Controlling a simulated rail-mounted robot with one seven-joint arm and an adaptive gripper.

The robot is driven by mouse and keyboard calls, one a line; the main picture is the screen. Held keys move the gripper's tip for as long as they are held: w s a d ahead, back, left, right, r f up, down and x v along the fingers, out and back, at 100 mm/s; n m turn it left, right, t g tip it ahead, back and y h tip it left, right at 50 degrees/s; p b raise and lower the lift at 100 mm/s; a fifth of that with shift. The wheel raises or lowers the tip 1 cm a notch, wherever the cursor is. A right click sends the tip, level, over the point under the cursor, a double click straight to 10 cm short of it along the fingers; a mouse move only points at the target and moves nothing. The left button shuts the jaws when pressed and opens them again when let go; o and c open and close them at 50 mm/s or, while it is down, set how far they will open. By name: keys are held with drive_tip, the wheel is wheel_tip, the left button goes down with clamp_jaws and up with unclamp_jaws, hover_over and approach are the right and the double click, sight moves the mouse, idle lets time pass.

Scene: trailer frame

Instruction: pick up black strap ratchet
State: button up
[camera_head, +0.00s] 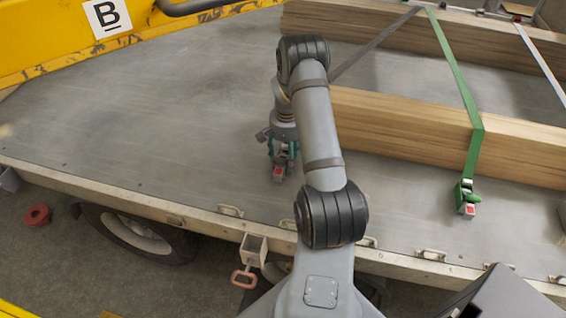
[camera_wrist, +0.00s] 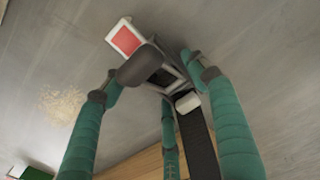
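The black strap ratchet (camera_wrist: 160,76) has a dark frame and handle and a red-and-white label end. In the wrist view it lies between the teal fingers of my gripper (camera_wrist: 152,76), with its black strap (camera_wrist: 198,136) running down the picture. The fingers are spread around the ratchet, and I see a gap on its right side. Contact on the left side is unclear. In the head view my gripper (camera_head: 283,158) points down over the deck, with the ratchet's red label (camera_head: 279,172) showing at its fingertips. The dark strap (camera_head: 375,42) crosses the timber behind my arm.
Long timber beams (camera_head: 410,128) lie on the trailer deck (camera_head: 150,110). A green strap (camera_head: 458,80) with its own ratchet (camera_head: 466,197) is to the right, and a white strap (camera_head: 540,62) is farther right. The deck left of my gripper is clear, up to a yellow barrier (camera_head: 60,45).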

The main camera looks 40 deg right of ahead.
drive_tip(key=c, duration=1)
drive_tip(key=shift+c, duration=0.5)
